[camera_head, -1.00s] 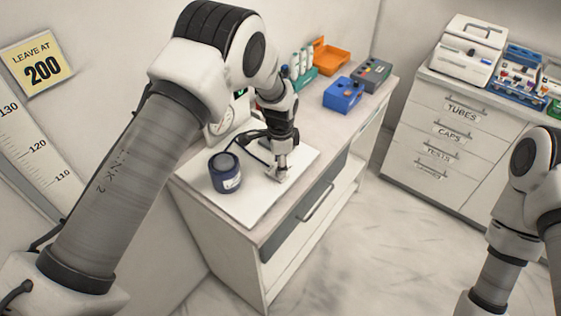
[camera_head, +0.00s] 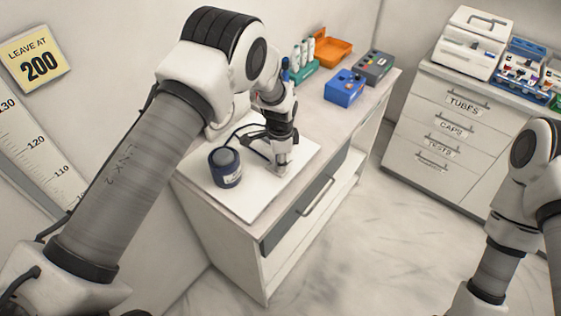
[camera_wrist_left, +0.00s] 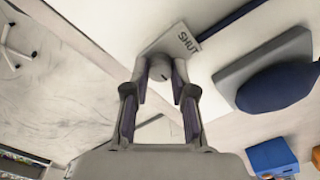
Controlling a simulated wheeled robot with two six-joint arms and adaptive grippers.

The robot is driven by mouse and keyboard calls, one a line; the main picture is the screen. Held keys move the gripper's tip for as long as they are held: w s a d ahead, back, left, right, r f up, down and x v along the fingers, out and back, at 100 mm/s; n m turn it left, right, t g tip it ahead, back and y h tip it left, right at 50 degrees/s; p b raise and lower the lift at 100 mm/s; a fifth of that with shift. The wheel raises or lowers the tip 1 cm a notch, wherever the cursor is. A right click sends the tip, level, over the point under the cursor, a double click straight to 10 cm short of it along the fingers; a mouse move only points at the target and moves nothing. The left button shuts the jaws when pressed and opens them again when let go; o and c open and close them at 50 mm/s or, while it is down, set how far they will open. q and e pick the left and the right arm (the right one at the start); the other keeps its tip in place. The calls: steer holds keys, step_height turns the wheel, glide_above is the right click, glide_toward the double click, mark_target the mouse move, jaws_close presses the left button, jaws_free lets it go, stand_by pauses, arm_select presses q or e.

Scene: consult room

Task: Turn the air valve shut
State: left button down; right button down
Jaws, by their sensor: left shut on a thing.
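The air valve's pale round knob (camera_wrist_left: 160,69) shows between the fingers of my left gripper (camera_wrist_left: 160,85) in the left wrist view. The gripper is shut on it. A small plate marked SHUT (camera_wrist_left: 185,40) lies just beyond the knob. In the head view my left gripper (camera_head: 278,169) reaches down to the white board (camera_head: 245,208) on the cabinet top, and its fingers hide the knob there. How far the knob is turned cannot be told. My right arm stands at the right edge, with its gripper out of view.
A dark blue round canister (camera_head: 225,168) stands left of my left gripper, with a black cable (camera_head: 240,133) near it. A blue box (camera_head: 345,90), a grey box (camera_head: 373,67) and an orange tray (camera_head: 332,50) sit farther back.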

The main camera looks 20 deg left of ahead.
arm_select(q)
steer(key=shift+s+f, duration=0.2)
steer(key=shift+f, duration=0.1)
steer(key=n+b, duration=0.2)
steer(key=n, duration=0.2)
steer(key=shift+f, duration=0.15)
steer(key=n+b, duration=0.2)
steer(key=n, duration=0.2)
steer(key=n+b, duration=0.1)
steer(key=n, duration=0.4)
steer(key=n+b, duration=0.1)
steer(key=n, duration=0.3)
steer(key=shift+n, duration=0.3)
steer(key=c, duration=0.9)
jaws_free()
steer(key=shift+c, duration=0.2)
steer(key=shift+w+r, duration=0.1)
steer(key=shift+r, duration=0.1)
